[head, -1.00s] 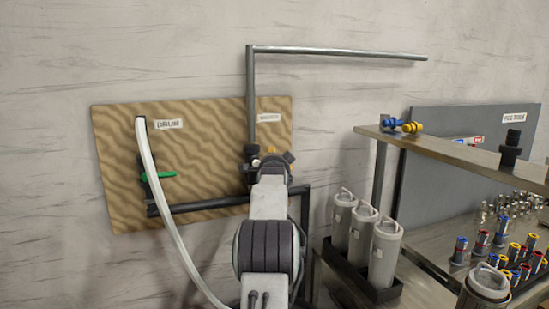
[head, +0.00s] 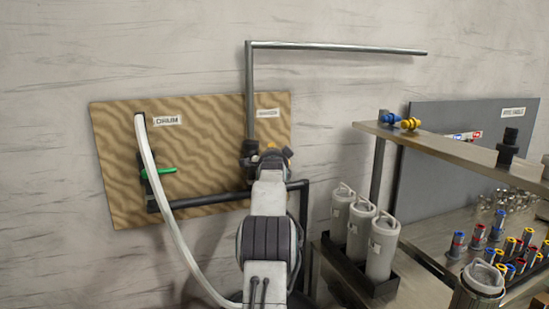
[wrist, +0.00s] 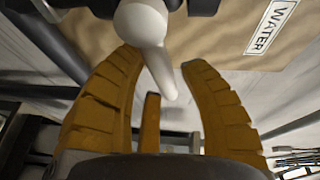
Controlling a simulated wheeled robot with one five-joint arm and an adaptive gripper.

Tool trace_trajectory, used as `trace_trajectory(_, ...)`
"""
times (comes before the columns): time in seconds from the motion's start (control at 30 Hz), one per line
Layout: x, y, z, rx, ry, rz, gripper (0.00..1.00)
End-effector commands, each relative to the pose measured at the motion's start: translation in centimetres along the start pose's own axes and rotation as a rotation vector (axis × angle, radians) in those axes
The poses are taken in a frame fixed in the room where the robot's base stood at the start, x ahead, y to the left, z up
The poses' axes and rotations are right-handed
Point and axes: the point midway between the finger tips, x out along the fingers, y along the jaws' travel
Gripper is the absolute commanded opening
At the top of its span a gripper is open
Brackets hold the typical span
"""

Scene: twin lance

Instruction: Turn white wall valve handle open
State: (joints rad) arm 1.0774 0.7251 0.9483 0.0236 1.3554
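The white valve handle (wrist: 152,40) hangs down from its round hub at the top middle of the wrist view. Its tip reaches between the yellow fingers of my gripper (wrist: 165,85). The fingers stand apart on either side of the handle, with gaps visible, so my gripper looks open and not clamped. In the head view my gripper (head: 272,158) is at the dark valve body (head: 248,160) on the vertical pipe, right part of the wooden board. My own arm hides the white handle there. A label reading WATER (wrist: 270,27) shows right of the handle.
The wooden board (head: 205,130) also carries a green handle (head: 160,171) and a white hose (head: 165,215) at left. A dark horizontal pipe (head: 215,200) runs below the valve. Grey canisters (head: 358,230) and a metal shelf (head: 450,147) stand at right.

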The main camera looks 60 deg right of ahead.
Motion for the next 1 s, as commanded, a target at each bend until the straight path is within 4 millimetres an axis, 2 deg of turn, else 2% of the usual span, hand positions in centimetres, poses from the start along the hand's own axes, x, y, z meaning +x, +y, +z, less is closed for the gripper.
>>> trace_trajectory(0.07, -0.01, -0.01, 0.00, 0.000, 0.000, 0.000, 0.31)
trace_trajectory(0.4, -0.02, -0.02, 0.00, 0.000, 0.000, 0.000, 0.00)
trace_trajectory(1.0, 0.00, -0.11, -0.05, -0.060, 0.006, -0.023, 0.00)
